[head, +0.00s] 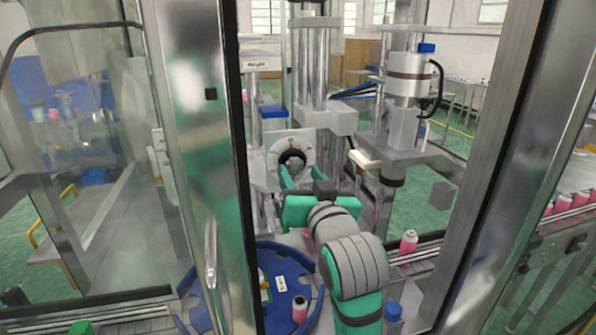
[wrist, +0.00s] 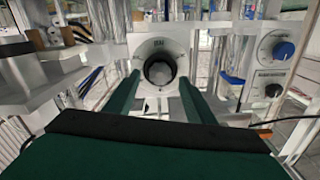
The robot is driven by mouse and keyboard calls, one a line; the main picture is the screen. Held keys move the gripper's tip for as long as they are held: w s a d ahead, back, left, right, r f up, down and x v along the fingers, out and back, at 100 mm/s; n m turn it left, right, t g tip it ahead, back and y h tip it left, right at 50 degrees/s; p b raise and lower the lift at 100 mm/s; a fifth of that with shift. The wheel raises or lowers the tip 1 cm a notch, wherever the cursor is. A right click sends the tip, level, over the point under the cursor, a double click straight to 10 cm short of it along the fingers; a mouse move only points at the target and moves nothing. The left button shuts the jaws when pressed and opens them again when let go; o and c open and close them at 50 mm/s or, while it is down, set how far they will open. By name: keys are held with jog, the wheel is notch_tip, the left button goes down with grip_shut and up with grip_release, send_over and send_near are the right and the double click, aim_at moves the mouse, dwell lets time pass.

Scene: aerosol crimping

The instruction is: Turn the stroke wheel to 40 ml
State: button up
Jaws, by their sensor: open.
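The stroke wheel (head: 292,159) is a dark ring on a pale dial plate with small marks, at the middle of the machine in the head view. In the wrist view the wheel (wrist: 160,71) faces me, with a light centre and a dark mark on the plate above it. The dial marks are too small to read. My gripper (head: 296,178) is open and empty, in front of the wheel. In the wrist view its green fingers (wrist: 160,88) reach forward on either side of the wheel's lower part. I cannot tell whether they touch it.
A blue rotary table (head: 242,255) lies below my arm, with a pink can (head: 299,309) on it. A knob with a blue cap (wrist: 283,50) and a dark knob (wrist: 273,90) sit right of the wheel. Metal door posts (head: 200,150) flank the opening. Another pink can (head: 408,242) stands on the conveyor.

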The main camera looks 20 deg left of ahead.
aim_at(294, 163)
jog(key=shift+x, duration=1.25)
jog(key=shift+c, duration=0.6)
jog(key=c, duration=1)
jog(key=shift+o, duration=0.2)
jog(key=shift+o, duration=0.2)
jog(key=shift+n, duration=0.4)
jog(key=n, duration=0.5)
jog(key=shift+n, duration=0.3)
jog(key=n, duration=0.5)
jog(key=shift+n, duration=0.3)
